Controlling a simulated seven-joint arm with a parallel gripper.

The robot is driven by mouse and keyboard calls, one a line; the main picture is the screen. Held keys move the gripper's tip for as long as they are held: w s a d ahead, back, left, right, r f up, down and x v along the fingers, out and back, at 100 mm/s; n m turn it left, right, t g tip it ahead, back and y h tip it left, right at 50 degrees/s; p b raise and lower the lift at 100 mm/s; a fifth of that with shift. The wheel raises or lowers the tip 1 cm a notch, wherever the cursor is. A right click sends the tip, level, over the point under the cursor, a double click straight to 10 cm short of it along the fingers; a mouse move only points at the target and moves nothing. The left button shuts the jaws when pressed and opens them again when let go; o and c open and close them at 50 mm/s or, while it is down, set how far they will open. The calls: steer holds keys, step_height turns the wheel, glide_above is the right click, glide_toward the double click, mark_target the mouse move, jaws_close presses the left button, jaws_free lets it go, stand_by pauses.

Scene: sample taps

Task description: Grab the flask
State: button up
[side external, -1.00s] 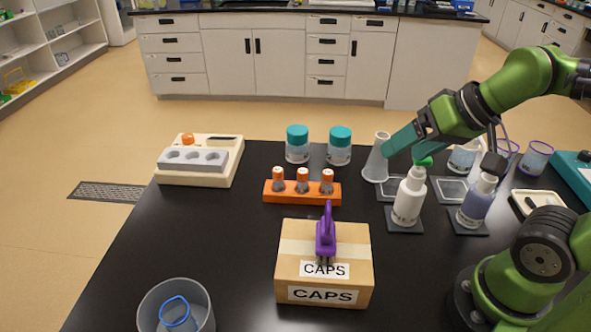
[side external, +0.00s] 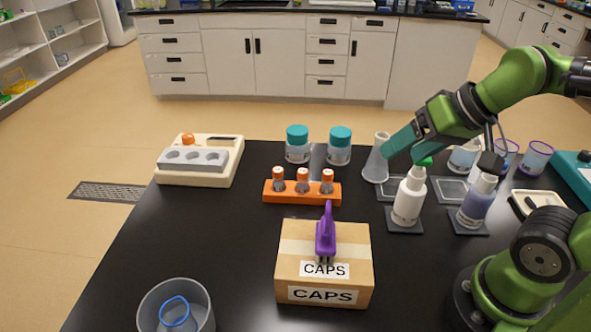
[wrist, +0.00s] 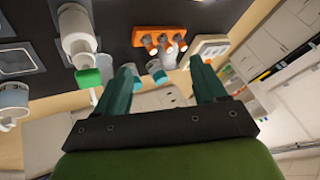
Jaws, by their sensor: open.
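The flask (side external: 376,165) is a pale conical vessel with a narrow neck. It stands upright on the black table, right of the two teal-lidded jars in the side view. My gripper (side external: 390,150) has teal fingers and is at the flask's right, near its neck height. In that view one finger overlaps the other, and I cannot tell whether they touch the flask. In the wrist view my gripper (wrist: 162,75) has its two fingers wide apart. I cannot clearly make out the flask there.
Teal-lidded jars (side external: 297,146) and an orange rack (side external: 290,196) are left of the flask. A CAPS box (side external: 290,270) stands in front.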

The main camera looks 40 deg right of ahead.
steer(key=w+d+m+g+h, duration=0.1)
steer(key=w+d+g+h, duration=0.1)
steer(key=w+d, duration=0.4)
steer(key=h, duration=0.2)
glide_toward(382, 141)
steer(key=shift+g, duration=0.5)
steer(key=shift+w+d+r+x, duration=0.1)
steer(key=shift+w+d+x, duration=0.1)
steer(key=shift+x, duration=1.75)
steer(key=shift+w+d+r+x, duration=0.1)
steer(key=shift+w+d+x, duration=0.1)
steer(key=shift+x, duration=1.7)
steer(key=shift+w+d+r+x, duration=0.15)
steer(key=shift+w+x, duration=0.1)
steer(key=shift+x, duration=1.7)
jaws_close()
